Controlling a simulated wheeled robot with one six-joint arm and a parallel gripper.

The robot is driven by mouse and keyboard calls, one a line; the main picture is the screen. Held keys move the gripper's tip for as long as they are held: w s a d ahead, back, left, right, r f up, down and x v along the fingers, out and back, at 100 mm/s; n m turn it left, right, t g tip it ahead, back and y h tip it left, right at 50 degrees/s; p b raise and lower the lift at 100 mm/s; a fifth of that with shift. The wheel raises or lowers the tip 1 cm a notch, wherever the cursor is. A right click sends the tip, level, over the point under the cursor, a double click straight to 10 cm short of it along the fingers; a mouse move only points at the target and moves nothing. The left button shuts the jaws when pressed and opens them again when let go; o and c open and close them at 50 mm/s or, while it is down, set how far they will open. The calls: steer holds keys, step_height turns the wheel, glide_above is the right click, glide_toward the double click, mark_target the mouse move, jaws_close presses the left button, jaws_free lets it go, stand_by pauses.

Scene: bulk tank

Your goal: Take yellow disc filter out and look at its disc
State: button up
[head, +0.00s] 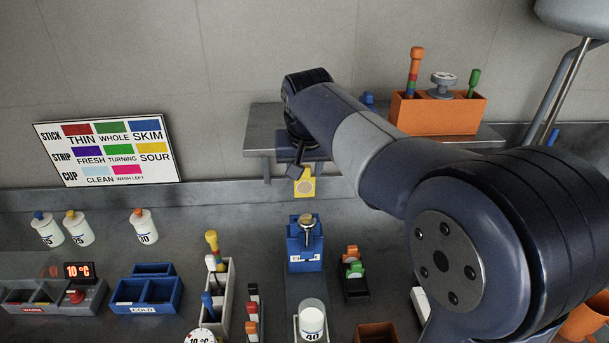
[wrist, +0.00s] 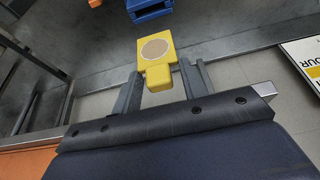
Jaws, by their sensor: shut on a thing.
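The yellow disc filter (head: 304,184) is held in the air by my gripper (head: 296,170), in front of the grey shelf. In the wrist view, the fingers of my gripper (wrist: 159,84) are shut on the handle of the yellow disc filter (wrist: 168,68). Its square head shows a round, plain beige disc facing the wrist camera. I see no clear marks on the disc. The disc also faces the head camera, but it is small there. A blue holder (head: 304,256) with a metal-rimmed round top stands on the counter below the filter.
A chart (head: 107,150) with coloured labels leans at the back wall. An orange box (head: 437,112) with tools sits on the shelf (head: 266,128). Blue cold bins (head: 146,290), a grey rack (head: 222,295), a black rack (head: 355,285) and white bottles (head: 146,227) stand on the counter.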

steer(key=shift+r+p, duration=2.6)
steer(key=shift+r, duration=0.45)
